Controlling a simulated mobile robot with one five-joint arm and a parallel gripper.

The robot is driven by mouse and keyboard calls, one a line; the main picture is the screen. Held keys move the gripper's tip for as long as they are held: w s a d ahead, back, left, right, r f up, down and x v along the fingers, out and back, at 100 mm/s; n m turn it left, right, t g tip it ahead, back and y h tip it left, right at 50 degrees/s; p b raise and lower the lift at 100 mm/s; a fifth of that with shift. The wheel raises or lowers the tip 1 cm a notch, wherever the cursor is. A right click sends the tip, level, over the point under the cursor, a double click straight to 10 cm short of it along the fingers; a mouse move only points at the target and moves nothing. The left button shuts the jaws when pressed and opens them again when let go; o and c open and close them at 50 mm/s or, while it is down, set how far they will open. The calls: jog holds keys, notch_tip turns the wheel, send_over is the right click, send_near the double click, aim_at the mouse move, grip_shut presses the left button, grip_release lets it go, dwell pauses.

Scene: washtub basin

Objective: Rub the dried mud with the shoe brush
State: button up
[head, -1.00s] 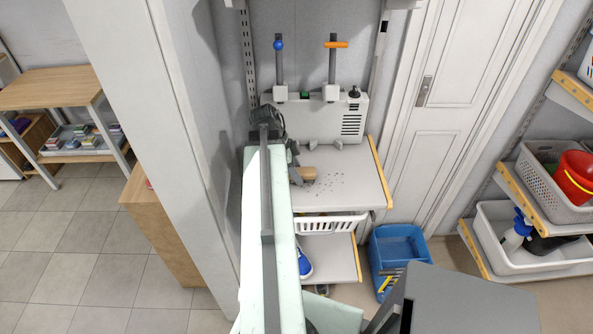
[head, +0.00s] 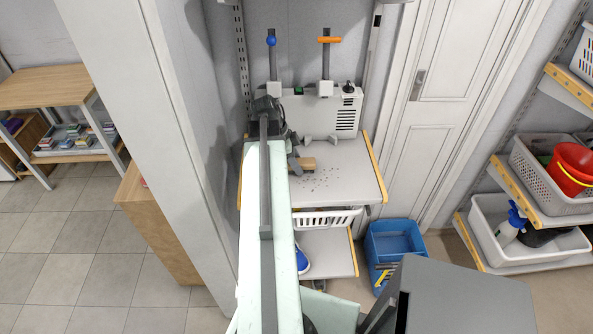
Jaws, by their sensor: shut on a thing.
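The dried mud (head: 322,180) shows as several small dark specks scattered on the pale grey top shelf (head: 349,190). The shoe brush (head: 304,163), with a light wooden body, is at the left of the specks on the same shelf. My gripper (head: 293,162) is shut on the brush at its left end. My arm comes up from the front and hides the left part of the shelf. I cannot tell whether the bristles touch the shelf.
A grey machine (head: 338,112) with a blue-knobbed post (head: 271,41) and an orange-handled post (head: 329,40) stands behind the shelf. A white basket (head: 326,220) hangs below it. A blue bin (head: 392,252) is on the floor to the right. A wall stands close on the left.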

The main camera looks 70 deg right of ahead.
jog(key=shift+w+d, duration=0.35)
jog(key=shift+d, duration=0.5)
jog(key=shift+w+d, duration=0.35)
jog(key=shift+d, duration=0.45)
jog(key=shift+d, duration=0.1)
